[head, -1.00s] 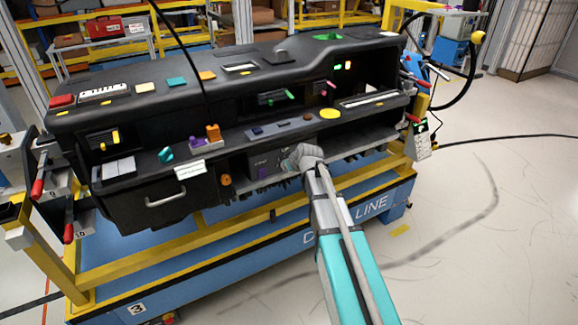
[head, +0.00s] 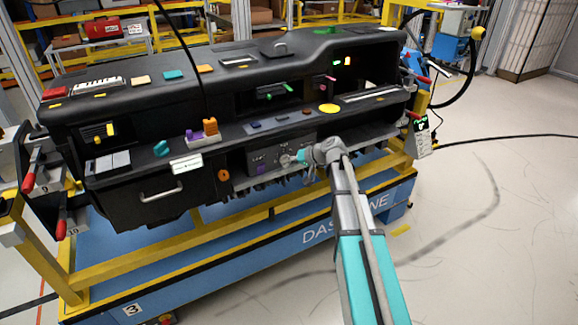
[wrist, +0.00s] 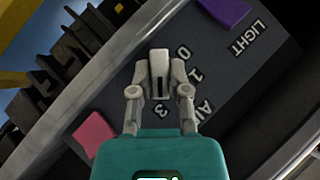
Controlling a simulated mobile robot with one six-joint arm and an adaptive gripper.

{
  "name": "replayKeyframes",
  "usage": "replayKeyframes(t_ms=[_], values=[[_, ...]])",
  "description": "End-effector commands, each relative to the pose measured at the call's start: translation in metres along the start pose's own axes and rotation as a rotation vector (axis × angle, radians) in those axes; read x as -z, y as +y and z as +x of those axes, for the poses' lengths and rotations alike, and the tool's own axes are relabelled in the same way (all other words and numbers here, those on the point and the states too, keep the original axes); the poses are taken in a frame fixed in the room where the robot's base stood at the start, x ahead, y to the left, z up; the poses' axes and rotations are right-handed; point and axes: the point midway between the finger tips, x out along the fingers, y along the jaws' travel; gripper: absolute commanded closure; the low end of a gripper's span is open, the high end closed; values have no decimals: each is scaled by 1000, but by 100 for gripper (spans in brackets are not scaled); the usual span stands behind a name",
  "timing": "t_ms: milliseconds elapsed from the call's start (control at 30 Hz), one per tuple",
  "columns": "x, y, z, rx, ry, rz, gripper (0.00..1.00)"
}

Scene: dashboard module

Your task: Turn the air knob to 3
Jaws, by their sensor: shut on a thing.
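The air knob (wrist: 159,70) is a light grey block with a dark line on its face, in the middle of the wrist view. The panel lettering beside it reads 0, 1, 3 and AIR; part of the scale is hidden by my gripper. My gripper (wrist: 159,75) is shut on the knob, one grey finger on each side. The dark line points down the picture, toward my teal gripper body. In the head view my gripper (head: 290,160) is at the dark control panel (head: 262,158) on the dashboard's lower front; the knob is too small to read there.
A purple piece (wrist: 226,10) is near the word LIGHT and a pink piece (wrist: 97,133) is at the panel's lower left edge. The black dashboard (head: 225,95) rests on a yellow and blue line cart (head: 250,240). The floor to the right is open.

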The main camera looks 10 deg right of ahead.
Motion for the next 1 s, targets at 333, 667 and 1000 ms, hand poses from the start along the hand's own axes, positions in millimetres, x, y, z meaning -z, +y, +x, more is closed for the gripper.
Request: replayKeyframes(t_ms=[333,667,1000], values=[[6,0,2,42,9,42,100],[6,-1,3,43,8,42,64],[5,0,2,40,9,40,43]])
